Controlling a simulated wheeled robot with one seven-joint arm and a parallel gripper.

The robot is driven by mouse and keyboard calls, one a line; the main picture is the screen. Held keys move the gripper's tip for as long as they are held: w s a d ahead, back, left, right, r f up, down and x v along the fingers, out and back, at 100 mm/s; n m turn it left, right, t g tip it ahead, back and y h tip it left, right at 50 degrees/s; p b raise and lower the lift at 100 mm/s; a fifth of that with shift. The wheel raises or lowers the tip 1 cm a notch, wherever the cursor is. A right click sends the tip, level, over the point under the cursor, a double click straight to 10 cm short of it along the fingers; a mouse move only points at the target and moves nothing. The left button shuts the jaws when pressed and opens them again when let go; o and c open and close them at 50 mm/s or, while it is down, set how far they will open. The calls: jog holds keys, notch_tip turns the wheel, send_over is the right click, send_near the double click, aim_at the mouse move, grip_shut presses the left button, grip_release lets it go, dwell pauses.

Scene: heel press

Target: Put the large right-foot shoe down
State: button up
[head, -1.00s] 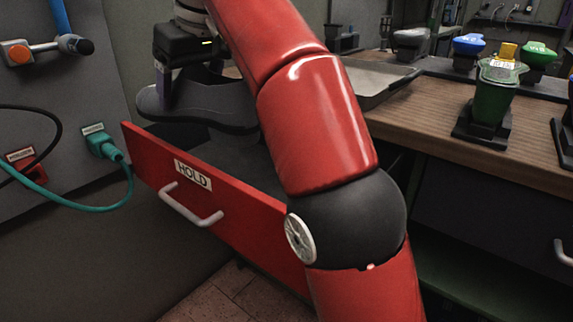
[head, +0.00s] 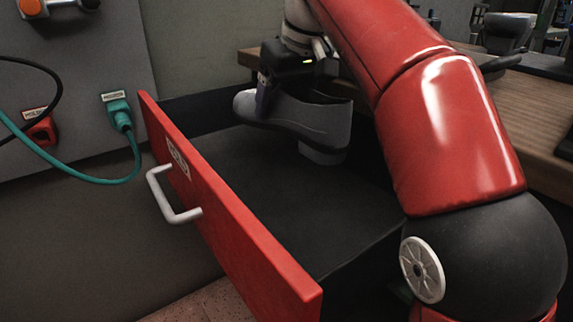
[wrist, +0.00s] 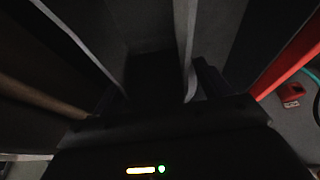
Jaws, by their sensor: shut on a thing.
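A grey shoe (head: 308,122) with a block heel is in the head view, over the back part of the open red drawer (head: 225,215). My gripper (head: 264,100) is shut on the shoe near its front part and holds it from above. The shoe's toe points left and its heel is to the right. I cannot tell whether the sole touches the drawer floor. In the wrist view the picture is dark, with grey edges of the shoe between my fingers (wrist: 160,90). The head view does not show whether it is a left or right shoe.
The drawer's dark floor (head: 290,190) is bare in front of the shoe. A wooden bench (head: 510,110) stands at the right. A grey panel with a teal plug (head: 119,113) and cable and a red socket (head: 40,130) is at the left.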

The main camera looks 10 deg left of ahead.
aim_at(302, 95)
notch_tip(302, 95, down, 9)
jog(key=b, duration=0.3)
jog(key=shift+f, duration=0.1)
jog(key=shift+f+b, duration=0.1)
jog(key=shift+b, duration=0.2)
jog(key=o, duration=1.4)
jog(key=shift+c, duration=0.2)
jog(key=p+v, duration=0.4)
jog(key=v, duration=0.8)
